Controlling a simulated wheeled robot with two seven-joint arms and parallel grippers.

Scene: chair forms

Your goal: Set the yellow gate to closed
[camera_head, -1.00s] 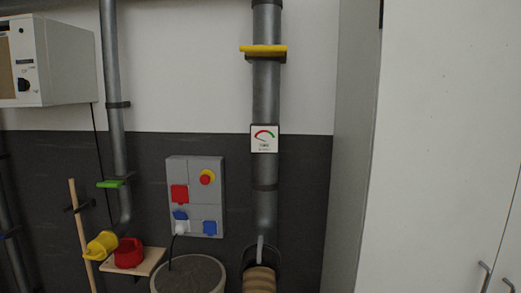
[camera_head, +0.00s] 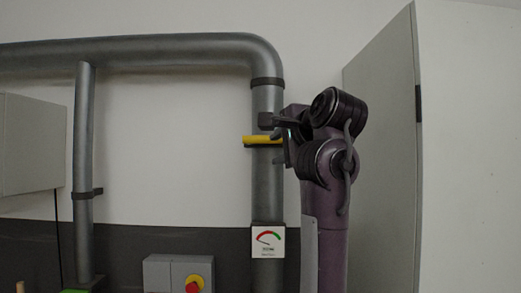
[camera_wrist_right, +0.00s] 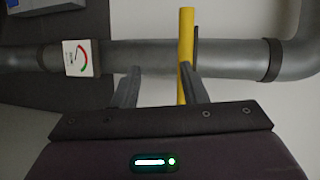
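The yellow gate (camera_head: 260,140) is a flat bar lying across the grey vertical pipe (camera_head: 266,190), jutting out a little to the pipe's left in the head view. Its right end is hidden behind my right gripper (camera_head: 280,136), which is raised at the gate's height. In the right wrist view the yellow gate (camera_wrist_right: 186,50) runs up the picture across the pipe, just beyond the right-hand finger, with a dark plate beside it. The fingers of my right gripper (camera_wrist_right: 160,84) are apart with nothing seen held between them. I cannot tell whether a finger touches the gate. My left gripper is not in view.
A gauge (camera_head: 268,241) sits on the pipe below the gate. The pipe bends left at the top. A tall grey-white cabinet (camera_head: 460,150) stands right of my arm. A thinner pipe (camera_head: 84,150) and a wall box (camera_head: 32,142) are at left.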

